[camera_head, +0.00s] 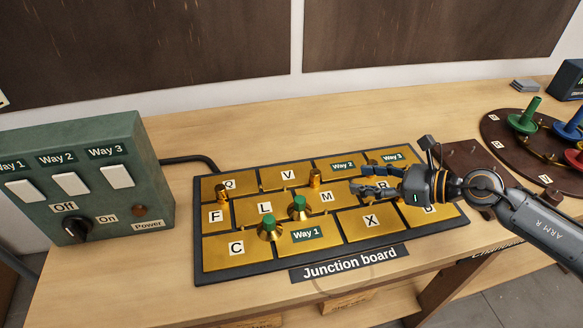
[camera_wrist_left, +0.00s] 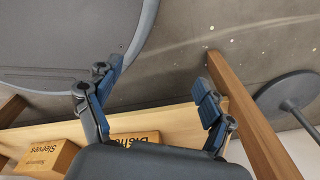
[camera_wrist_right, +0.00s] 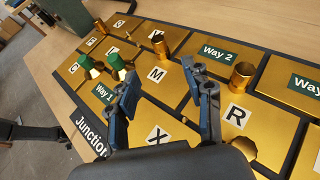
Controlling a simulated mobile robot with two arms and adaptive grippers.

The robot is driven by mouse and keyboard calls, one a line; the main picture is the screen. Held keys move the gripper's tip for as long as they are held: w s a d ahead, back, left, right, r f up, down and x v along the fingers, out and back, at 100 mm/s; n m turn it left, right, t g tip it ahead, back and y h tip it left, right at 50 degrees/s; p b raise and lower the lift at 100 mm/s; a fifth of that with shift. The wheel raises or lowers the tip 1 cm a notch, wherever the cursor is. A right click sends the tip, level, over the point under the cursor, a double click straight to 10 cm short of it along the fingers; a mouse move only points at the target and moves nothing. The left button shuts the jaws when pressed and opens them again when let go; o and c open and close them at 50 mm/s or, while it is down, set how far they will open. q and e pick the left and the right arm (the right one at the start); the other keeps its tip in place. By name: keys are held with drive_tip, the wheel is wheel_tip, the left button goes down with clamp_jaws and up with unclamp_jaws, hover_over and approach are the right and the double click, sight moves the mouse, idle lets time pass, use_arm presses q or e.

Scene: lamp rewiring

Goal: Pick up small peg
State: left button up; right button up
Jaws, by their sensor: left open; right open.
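Two green-topped pegs with flared brass bases stand on the junction board (camera_head: 198,268), a left one (camera_head: 270,229) and a right one (camera_head: 299,207). They also show in the right wrist view, left (camera_wrist_right: 88,68) and right (camera_wrist_right: 116,66). I cannot tell which peg is the small one. My right gripper (camera_head: 358,181) is open and empty over the board near the M and R plates, to the right of both pegs.
Brass cylinders (camera_head: 315,177) stand on the board. A green switch box (camera_head: 105,180) is at the left. A dark round board (camera_head: 495,125) at the right holds a green peg (camera_head: 528,115) and a blue peg (camera_head: 570,126). Boxes (camera_wrist_left: 48,158) sit below the table.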

sight(319, 181)
drive_tip(key=shift+w+a+f, duration=0.1)
drive_tip(key=shift+w+a, duration=0.1)
drive_tip(key=shift+a, duration=0.2)
drive_tip(key=p+x, duration=0.1)
drive_tip(key=x, duration=0.4)
drive_tip(key=shift+d+f+p, duration=0.1)
drive_tip(key=shift+f+p, duration=0.1)
drive_tip(key=shift+p, duration=0.2)
drive_tip(key=shift+x, duration=1.05)
drive_tip(key=p+x, duration=0.1)
drive_tip(key=x, duration=0.2)
drive_tip(key=shift+a+f, duration=0.25)
drive_tip(key=shift+w+a+f, duration=0.2)
drive_tip(key=shift+a, duration=0.2)
drive_tip(key=c, duration=0.7)
clamp_jaws()
use_arm(q)
drive_tip(key=d+r, duration=0.1)
drive_tip(key=s+d+r, duration=0.1)
drive_tip(key=d+r, duration=0.1)
drive_tip(key=shift+r, duration=0.25)
